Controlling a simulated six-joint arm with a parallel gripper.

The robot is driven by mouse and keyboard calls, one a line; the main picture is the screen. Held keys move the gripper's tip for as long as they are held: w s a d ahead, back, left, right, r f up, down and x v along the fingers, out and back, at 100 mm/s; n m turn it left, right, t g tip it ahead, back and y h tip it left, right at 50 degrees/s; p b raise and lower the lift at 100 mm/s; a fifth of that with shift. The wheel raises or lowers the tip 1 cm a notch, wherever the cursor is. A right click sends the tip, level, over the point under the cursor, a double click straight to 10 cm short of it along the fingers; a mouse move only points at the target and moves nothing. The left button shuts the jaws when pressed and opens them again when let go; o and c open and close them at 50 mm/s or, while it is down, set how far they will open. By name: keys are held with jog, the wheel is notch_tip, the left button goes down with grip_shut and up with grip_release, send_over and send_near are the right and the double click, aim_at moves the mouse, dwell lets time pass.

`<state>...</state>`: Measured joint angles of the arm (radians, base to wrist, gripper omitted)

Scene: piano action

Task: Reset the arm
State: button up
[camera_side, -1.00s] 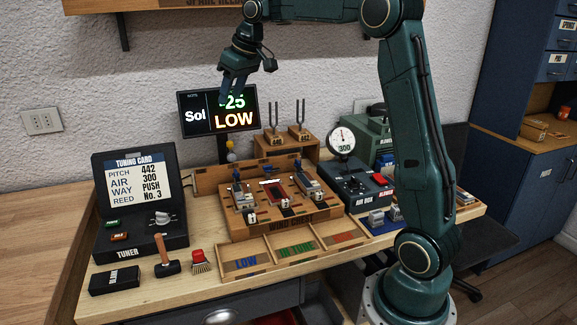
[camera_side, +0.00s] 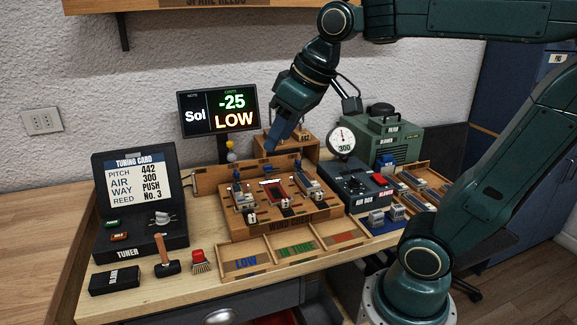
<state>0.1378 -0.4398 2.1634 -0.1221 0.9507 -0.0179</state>
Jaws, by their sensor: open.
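My gripper (camera_side: 272,142) hangs above the back of the wind chest (camera_side: 285,222), pointing down and a little left. Its jaws are seen nearly side-on, with nothing visible between them. It is apart from the chest and covers part of the tuning fork stand (camera_side: 305,142) behind it. My arm reaches in from the right, with its base at the lower right of the bench.
The display (camera_side: 218,110) reads Sol, -25, LOW. The tuner (camera_side: 140,240), hammer (camera_side: 166,262) and brush (camera_side: 200,260) are at left. The sorting tray (camera_side: 288,236) lies in front. The air box (camera_side: 357,186), gauge (camera_side: 341,139) and green blower (camera_side: 388,135) stand at right.

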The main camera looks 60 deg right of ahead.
jog(key=s+a+f, duration=0.1)
jog(key=s+f, duration=0.5)
jog(key=s, duration=0.3)
jog(key=shift+s+a+f, duration=0.15)
jog(key=shift+s+a, duration=0.1)
jog(key=shift+a, duration=0.05)
